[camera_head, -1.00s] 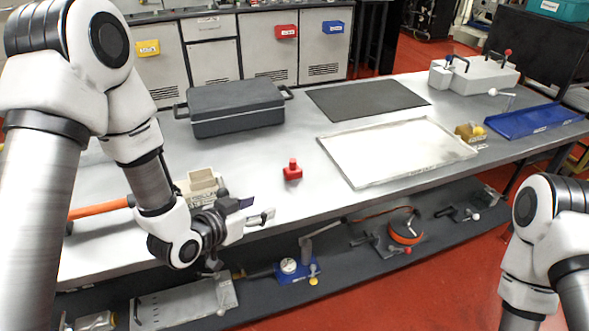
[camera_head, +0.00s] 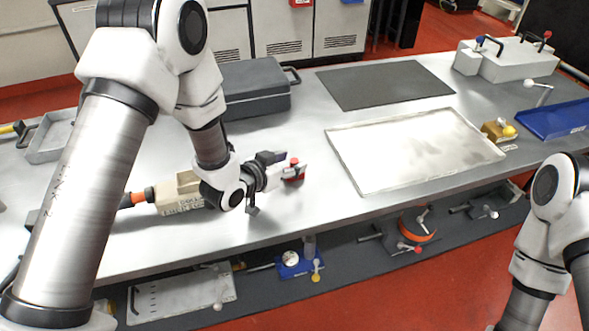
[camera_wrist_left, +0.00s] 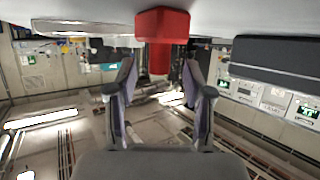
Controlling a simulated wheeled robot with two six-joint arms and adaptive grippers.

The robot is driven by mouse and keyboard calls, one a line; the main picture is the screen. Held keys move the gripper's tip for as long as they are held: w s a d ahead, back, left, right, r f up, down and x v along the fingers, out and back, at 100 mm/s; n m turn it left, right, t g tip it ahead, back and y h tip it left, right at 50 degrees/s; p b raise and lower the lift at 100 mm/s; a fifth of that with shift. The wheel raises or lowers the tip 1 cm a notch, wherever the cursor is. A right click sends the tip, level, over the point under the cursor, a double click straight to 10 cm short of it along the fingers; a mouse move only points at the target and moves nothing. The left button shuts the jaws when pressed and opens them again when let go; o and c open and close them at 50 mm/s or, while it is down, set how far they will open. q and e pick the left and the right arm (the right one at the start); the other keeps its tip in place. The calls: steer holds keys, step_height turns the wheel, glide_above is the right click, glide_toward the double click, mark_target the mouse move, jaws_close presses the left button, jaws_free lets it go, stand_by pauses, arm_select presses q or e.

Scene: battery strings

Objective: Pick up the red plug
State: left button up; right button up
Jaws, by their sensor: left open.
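The red plug (camera_head: 295,170) stands on the table, with a square base and a round knob. In the head view my left gripper (camera_head: 287,171) is right at it from the left and covers part of it. In the left wrist view, which looks turned over, the red plug (camera_wrist_left: 162,26) hangs at top middle with its knob between the tips of my open left gripper (camera_wrist_left: 158,68). There seems to be a gap on both sides; I cannot tell whether a finger touches it. My right gripper is out of view.
A dark case (camera_head: 254,90) stands behind my left arm. A dark mat (camera_head: 385,85) lies at the back and a white tray (camera_head: 345,180) lies right of the plug. A beige tool with an orange part (camera_head: 170,196) lies under my left arm. A blue tray (camera_head: 550,121) is far right.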

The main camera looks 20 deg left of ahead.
arm_select(q)
steer(key=shift+s+r, duration=0.1)
steer(key=shift+c, duration=1.4)
jaws_close()
